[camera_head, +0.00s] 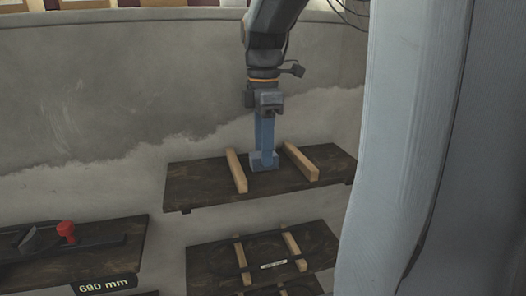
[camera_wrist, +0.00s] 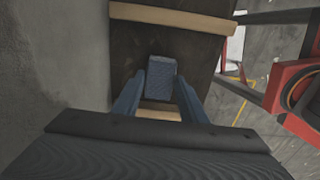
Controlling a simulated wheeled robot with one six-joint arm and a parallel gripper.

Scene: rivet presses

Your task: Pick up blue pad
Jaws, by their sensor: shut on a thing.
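The blue pad (camera_head: 264,161) is a small blue-grey block at the upper dark shelf (camera_head: 200,185), between two light wooden strips. My gripper (camera_head: 264,152) points straight down over the shelf, with its blue fingers on the pad. In the wrist view, the pad (camera_wrist: 162,79) shows between the tips of my two fingers (camera_wrist: 160,88), which are shut on it. I cannot tell whether the pad touches the shelf or is slightly above it.
Wooden strips stand left (camera_head: 236,171) and right (camera_head: 301,162) of the pad. A lower shelf (camera_head: 215,262) also has strips. A hand plane with a red knob (camera_head: 66,230) lies on the left shelf, marked 690 mm. A concrete wall (camera_head: 120,90) is behind. Red machinery (camera_wrist: 300,85) shows at right.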

